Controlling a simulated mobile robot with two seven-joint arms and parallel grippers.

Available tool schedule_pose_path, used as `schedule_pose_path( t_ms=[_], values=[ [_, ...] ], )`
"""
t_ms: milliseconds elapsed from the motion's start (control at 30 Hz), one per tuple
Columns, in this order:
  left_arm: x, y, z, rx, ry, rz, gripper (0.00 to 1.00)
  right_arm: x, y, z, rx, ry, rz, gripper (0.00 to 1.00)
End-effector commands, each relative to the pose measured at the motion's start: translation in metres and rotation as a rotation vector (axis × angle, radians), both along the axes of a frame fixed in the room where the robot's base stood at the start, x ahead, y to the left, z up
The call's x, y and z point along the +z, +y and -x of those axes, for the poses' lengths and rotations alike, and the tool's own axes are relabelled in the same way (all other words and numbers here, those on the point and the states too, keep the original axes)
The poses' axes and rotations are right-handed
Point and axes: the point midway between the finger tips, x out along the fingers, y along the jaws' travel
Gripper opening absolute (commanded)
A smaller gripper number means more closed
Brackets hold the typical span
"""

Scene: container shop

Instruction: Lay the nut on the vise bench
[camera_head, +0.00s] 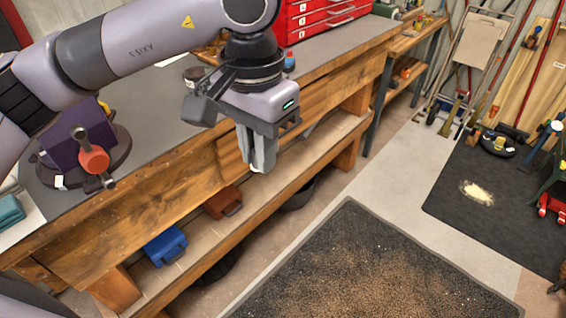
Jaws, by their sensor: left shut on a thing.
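The vise bench (335,45) is a wooden workbench with a grey top, running from the lower left to the upper middle. A purple vise (75,140) with an orange-ended handle stands on its left part, on a dark round base. My left gripper (258,167) points down in front of the bench's front edge, over the floor side. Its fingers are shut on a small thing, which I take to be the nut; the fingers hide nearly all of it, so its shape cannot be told. My right gripper is not in view.
A red drawer chest (322,14) stands at the bench's back. A blue case (165,245) and a brown case (223,202) lie on the lower shelf. A dark mat (365,270) covers the floor in front. Long-handled tools lean at the upper right.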

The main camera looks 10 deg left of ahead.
Motion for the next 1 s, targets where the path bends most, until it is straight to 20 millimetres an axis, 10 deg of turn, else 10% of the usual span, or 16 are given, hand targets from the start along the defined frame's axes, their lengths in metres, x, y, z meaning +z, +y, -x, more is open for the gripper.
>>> schedule_pose_path(
  t_ms=[267, 1000],
  values=[
    [0.009, -0.001, -0.001, 0.089, 0.0, 0.001, 0.0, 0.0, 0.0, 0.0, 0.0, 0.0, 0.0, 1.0],
    [0.008, -0.102, -0.033, 0.454, 0.0, 0.0, 0.0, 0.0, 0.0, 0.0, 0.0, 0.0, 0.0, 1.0]
  ],
)
